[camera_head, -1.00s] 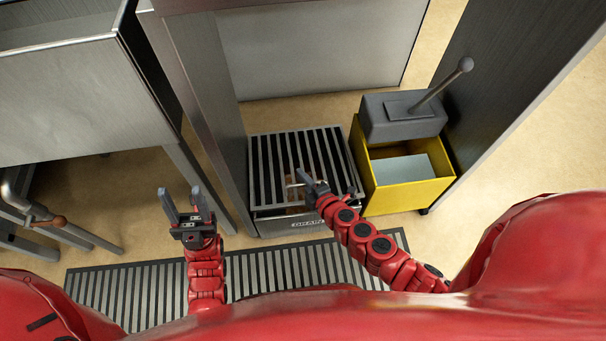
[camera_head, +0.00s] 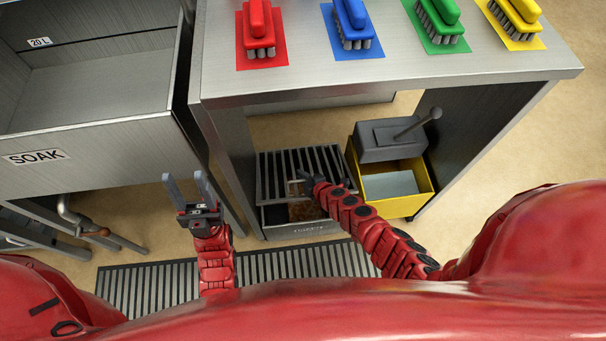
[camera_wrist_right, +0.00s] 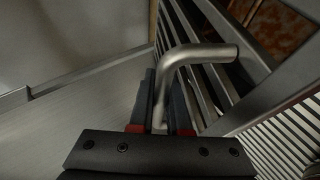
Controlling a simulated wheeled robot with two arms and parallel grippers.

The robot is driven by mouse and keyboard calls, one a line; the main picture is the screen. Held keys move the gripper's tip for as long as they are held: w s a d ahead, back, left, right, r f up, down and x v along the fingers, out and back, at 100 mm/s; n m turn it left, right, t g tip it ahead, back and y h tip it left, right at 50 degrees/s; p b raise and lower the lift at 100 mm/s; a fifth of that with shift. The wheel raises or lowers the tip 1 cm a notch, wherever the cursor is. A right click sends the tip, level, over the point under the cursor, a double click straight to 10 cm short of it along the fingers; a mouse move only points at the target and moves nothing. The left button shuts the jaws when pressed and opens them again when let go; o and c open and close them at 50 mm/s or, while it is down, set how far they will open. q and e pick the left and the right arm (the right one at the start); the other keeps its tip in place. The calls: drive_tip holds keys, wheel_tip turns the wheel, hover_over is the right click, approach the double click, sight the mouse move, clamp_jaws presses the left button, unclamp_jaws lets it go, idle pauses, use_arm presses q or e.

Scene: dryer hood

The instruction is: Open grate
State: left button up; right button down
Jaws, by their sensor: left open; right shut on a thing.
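The grate (camera_head: 275,165) is a panel of dark slots and metal bars over a low drain box (camera_head: 330,228) under the table. Brown inside shows in front of its bars, so the grate no longer covers the whole box; I cannot tell whether it is tilted or slid. My right gripper (camera_head: 304,180) is at the grate. In the right wrist view, my right gripper (camera_wrist_right: 162,105) is shut on the grate's bent metal handle (camera_wrist_right: 205,52), with the bars (camera_wrist_right: 195,85) just beyond. My left gripper (camera_head: 190,188) is open and empty, left of the box.
A yellow mop bucket (camera_head: 425,185) with a grey wringer (camera_head: 375,140) stands close right of the box. A metal table (camera_head: 300,82) with coloured brushes overhangs it. A soak sink (camera_head: 90,150) is at left. A slatted floor mat (camera_head: 150,285) lies in front.

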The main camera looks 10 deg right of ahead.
drive_tip(key=shift+w+r+g+p, duration=0.2)
drive_tip(key=shift+w+r+p, duration=0.3)
drive_tip(key=shift+p, duration=0.45)
drive_tip(key=shift+w+r+g+p, duration=0.25)
drive_tip(key=shift+r+p, duration=0.4)
drive_tip(key=shift+p, duration=0.3)
drive_tip(key=shift+w+d+r+g+p, duration=0.1)
drive_tip(key=shift+w+r+g+p, duration=0.3)
drive_tip(key=shift+p, duration=0.55)
drive_tip(key=shift+w, duration=0.15)
